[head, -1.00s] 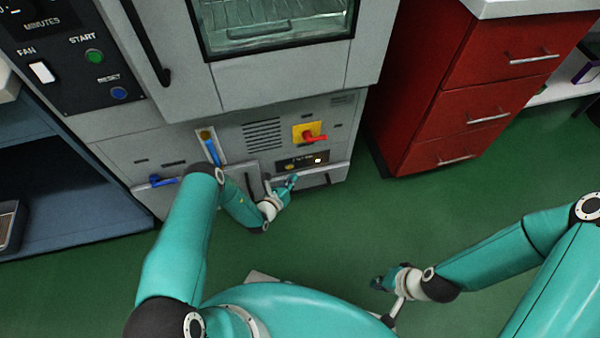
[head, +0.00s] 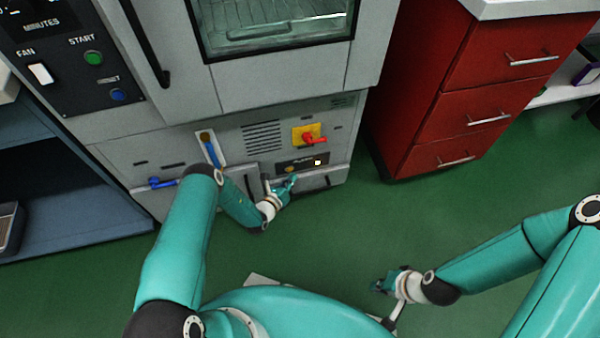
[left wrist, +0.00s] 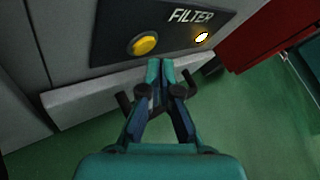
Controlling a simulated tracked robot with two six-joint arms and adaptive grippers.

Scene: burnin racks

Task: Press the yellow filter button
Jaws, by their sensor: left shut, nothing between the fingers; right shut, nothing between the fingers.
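The yellow filter button (left wrist: 144,46) is a round yellow button on a black panel (left wrist: 110,32) marked FILTER in the left wrist view. It also shows small in the head view (head: 290,169), low on the grey machine. A lit white lamp (left wrist: 202,38) sits to its right on the panel. My left gripper (left wrist: 160,64) is shut and empty, its fingertips just below and right of the button in the picture. I cannot tell how far they are from the panel. My right gripper (head: 378,286) is shut and empty over the green floor, away from the machine.
A red rotary switch on a yellow plate (head: 308,134) is above the panel. A grey ledge (left wrist: 80,98) runs under the panel. Blue-handled valves (head: 162,182) are to the left. A red drawer cabinet (head: 440,110) stands right of the machine. The green floor in front is open.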

